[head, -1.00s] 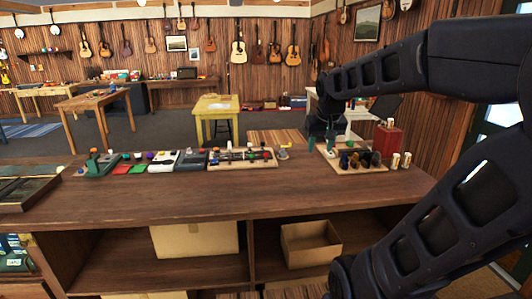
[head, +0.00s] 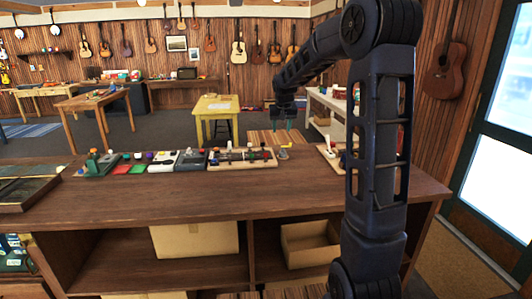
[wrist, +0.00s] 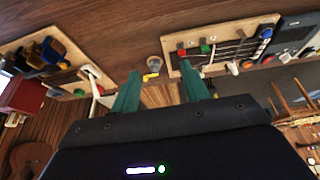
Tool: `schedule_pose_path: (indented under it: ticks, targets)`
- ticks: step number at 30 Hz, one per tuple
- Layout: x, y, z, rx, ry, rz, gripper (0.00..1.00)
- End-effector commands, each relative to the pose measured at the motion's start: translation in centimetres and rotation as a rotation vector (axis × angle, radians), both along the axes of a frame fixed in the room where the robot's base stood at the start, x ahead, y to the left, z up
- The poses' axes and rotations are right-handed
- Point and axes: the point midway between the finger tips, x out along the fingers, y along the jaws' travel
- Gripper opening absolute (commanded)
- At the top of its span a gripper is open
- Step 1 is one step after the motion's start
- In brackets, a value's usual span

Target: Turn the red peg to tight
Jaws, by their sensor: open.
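A light wooden board with strings and several coloured pegs (head: 240,166) lies on the counter in the head view. In the wrist view the board (wrist: 228,36) is at the upper right. A red peg (wrist: 181,53) stands at its near left end, beside a green peg (wrist: 205,49). Which peg is the red one is too small to tell surely in the head view. My gripper (head: 283,122) hangs above the counter's back side, up and right of the board, apart from it. Its teal fingers (wrist: 162,88) are spread and empty in the wrist view.
A small grey mount with a yellow part (head: 284,151) stands right of the board. Another board with dark knobs (wrist: 40,55) and a red box (wrist: 22,95) are farther along. My arm hides part of the counter's right. The counter front (head: 200,198) is clear.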

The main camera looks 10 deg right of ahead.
Motion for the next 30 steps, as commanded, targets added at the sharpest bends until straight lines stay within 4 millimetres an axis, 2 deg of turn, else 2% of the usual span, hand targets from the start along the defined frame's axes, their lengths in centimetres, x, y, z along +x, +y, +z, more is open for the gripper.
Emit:
schedule_pose_path:
  ticks: [1,6,12,16,23,30]
  targets:
    - [1.6,0.5,-1.0,0.002,0.004,0.002,0.45]
    - [6.5,2.1,-3.9,0.011,0.005,0.003,0.45]
    - [11.0,3.8,-7.2,0.024,0.005,0.003,0.45]
    - [12.5,4.4,-8.4,0.027,0.003,0.003,0.45]
    - [13.4,4.6,-9.7,0.029,0.005,0.003,0.45]
    - [14.7,4.6,-13.0,0.03,0.005,0.001,0.45]
